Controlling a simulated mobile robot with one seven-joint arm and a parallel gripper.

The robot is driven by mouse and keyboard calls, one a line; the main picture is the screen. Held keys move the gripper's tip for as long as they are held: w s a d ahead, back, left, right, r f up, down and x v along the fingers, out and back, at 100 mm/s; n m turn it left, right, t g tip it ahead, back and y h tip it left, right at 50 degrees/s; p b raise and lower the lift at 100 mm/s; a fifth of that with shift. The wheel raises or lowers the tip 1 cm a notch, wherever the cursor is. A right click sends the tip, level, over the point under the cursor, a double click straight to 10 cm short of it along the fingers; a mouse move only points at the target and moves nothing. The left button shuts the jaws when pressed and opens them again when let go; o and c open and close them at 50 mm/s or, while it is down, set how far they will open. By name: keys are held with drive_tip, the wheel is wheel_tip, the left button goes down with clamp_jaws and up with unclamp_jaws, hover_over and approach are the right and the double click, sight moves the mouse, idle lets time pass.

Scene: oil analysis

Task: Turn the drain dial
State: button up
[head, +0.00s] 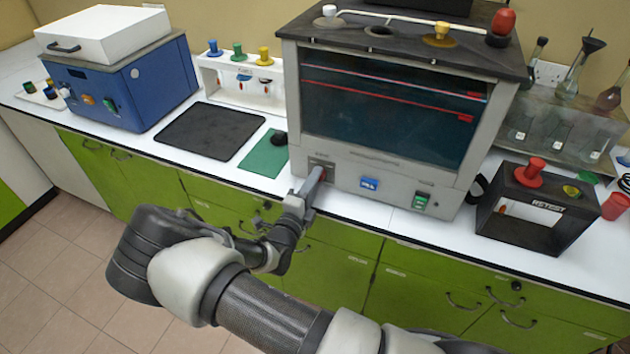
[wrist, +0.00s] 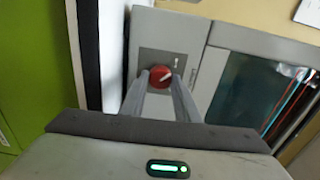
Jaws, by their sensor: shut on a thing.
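The drain dial appears to be the red round dial (wrist: 160,76) on a grey panel of the large grey cabinet (head: 340,157); a light pointer mark slants across its face. My gripper (wrist: 161,80) is shut on the red dial, with one finger on either side of it in the wrist view. In the head view my gripper (head: 318,178) reaches the lower left of the cabinet front and hides most of the dial. Any label by the dial is too small to read.
A blue switch (head: 369,184) and a green switch (head: 420,201) sit right of the dial. A green mat (head: 265,156) and a black mat (head: 208,131) lie left of the cabinet. A black stand (head: 535,228) is at right. The counter's front edge runs below my gripper.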

idle(0.3)
drive_tip(key=o, duration=1)
drive_tip(key=shift+o, duration=0.2)
drive_tip(key=b+v, duration=0.1)
drive_tip(key=v, duration=1.6)
drive_tip(key=shift+s, duration=0.2)
